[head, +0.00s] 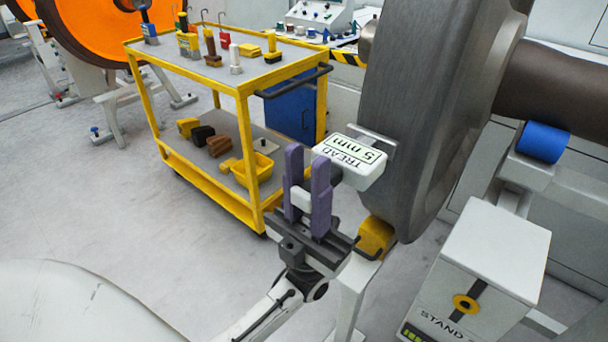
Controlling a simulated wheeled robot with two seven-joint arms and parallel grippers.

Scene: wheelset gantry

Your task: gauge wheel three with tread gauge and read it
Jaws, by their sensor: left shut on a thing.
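The tread gauge (352,162) is a white box whose display reads "TREAD 5 mm", upside down in the head view. It sits against the tread of the large dark grey wheel (428,110), and its grey end plate appears to touch the wheel. My left gripper (308,192), with purple fingers, is shut on the gauge's handle, just left of the box. The fingers hide part of the handle. I cannot tell the wheel's number from this view. My right gripper is not in view.
A yellow trolley (248,84) with tools on two shelves stands at the back left. A white stand (492,250) marked "STAND" is at the lower right. An orange wheel (110,35) is at the far left.

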